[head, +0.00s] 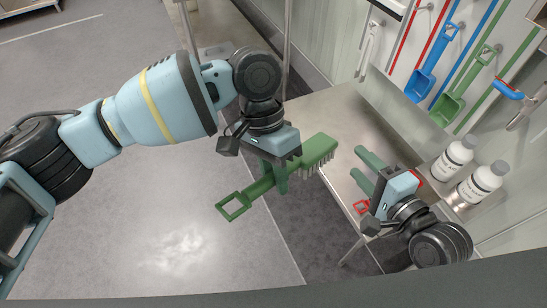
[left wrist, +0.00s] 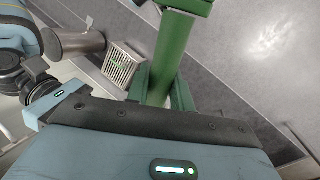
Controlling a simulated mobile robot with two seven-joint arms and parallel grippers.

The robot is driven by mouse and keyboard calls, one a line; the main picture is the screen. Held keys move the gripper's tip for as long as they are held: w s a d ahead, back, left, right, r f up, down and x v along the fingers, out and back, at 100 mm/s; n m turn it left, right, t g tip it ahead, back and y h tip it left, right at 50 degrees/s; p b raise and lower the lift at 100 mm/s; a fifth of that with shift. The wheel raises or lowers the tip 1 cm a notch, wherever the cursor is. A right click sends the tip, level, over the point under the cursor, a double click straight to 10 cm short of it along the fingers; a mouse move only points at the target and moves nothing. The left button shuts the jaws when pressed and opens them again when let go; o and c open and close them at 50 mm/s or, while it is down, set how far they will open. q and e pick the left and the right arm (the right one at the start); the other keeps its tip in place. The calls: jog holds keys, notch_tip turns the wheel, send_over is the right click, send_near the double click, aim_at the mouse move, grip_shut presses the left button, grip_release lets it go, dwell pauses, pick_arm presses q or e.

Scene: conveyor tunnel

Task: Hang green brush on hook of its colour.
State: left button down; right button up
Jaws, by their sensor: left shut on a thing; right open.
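The green brush (head: 310,157) is in the air left of the wall-side table, its bristles facing down and its loop-ended handle pointing to the lower left. My left gripper (head: 275,178) is shut on its handle. The green handle (left wrist: 172,60) also runs between the fingers in the left wrist view. My right gripper (head: 366,171) is open and empty over the table, right of the brush head. At the upper right, a green dustpan (head: 447,108) hangs on the wall beside a green stripe (head: 482,66). I cannot clearly make out a free green hook.
The table (head: 322,111) has clear room at its back. Two white bottles (head: 453,158) (head: 481,184) stand at its right. A red object (head: 361,207) lies partly hidden behind my right gripper. A blue dustpan (head: 420,84) and a blue tool (head: 507,90) are at the wall.

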pick_arm(q)
notch_tip(320, 180, down, 11)
jog(key=s+g+b, duration=0.1)
jog(key=b, duration=0.5)
jog(key=shift+b, duration=0.3)
pick_arm(e)
notch_tip(320, 180, down, 6)
jog(key=w+m+h, duration=0.1)
jog(key=h, duration=0.1)
jog(key=shift+w+m+t+h, duration=0.15)
jog(key=shift+m+t+h, duration=0.15)
jog(key=shift+m+t, duration=0.1)
pick_arm(q)
jog(key=shift+s, duration=0.1)
pick_arm(e)
jog(key=shift+f, duration=0.1)
